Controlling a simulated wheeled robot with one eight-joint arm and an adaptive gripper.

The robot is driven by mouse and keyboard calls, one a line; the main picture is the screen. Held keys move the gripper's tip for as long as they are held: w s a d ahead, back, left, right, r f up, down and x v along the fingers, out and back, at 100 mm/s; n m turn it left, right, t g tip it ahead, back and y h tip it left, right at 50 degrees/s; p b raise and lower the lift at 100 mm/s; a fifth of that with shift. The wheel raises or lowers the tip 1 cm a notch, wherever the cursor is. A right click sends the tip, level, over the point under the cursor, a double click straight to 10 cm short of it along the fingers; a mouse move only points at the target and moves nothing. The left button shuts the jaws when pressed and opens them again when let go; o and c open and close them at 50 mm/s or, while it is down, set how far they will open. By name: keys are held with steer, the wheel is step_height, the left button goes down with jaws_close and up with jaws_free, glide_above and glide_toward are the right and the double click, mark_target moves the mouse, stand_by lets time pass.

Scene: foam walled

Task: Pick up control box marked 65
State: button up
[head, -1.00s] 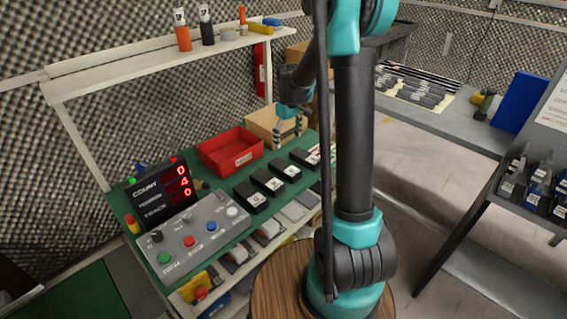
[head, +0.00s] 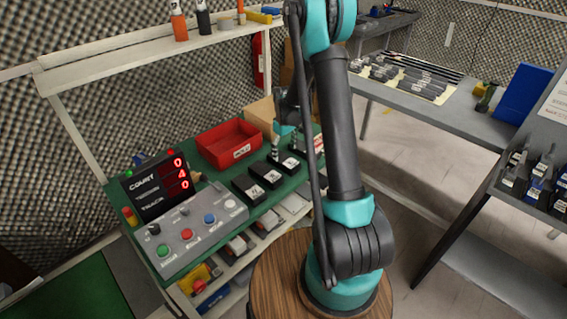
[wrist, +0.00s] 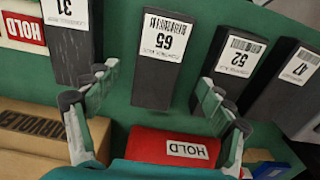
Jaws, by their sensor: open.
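The control box marked 65 (wrist: 163,58) is a black block with a white label, upside down in the wrist view, lying on the green bench top. In the head view it is the third black box (head: 291,163) from the left. My gripper (wrist: 158,84) is open and empty, with one finger on each side of the near end of box 65 in the picture. In the head view my gripper (head: 284,150) is over the row of boxes and partly covers it. I cannot tell the exact height of the fingertips above the bench.
Similar boxes marked 31 (wrist: 70,40), 52 (wrist: 232,62) and 47 (wrist: 285,90) flank it, with green gaps between. A red tray labelled HOLD (head: 228,140) and a cardboard box (wrist: 45,130) lie behind. A counter display (head: 160,187) and button panel (head: 195,230) stand left.

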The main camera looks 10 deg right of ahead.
mark_target(284, 158)
steer(key=shift+w+a+f, duration=0.1)
steer(key=shift+w+f, duration=0.1)
steer(key=shift+f, duration=1.15)
steer(key=shift+w+f, duration=0.15)
steer(key=shift+f, duration=1.2)
steer(key=shift+c, duration=0.6)
steer(key=c, duration=1.4)
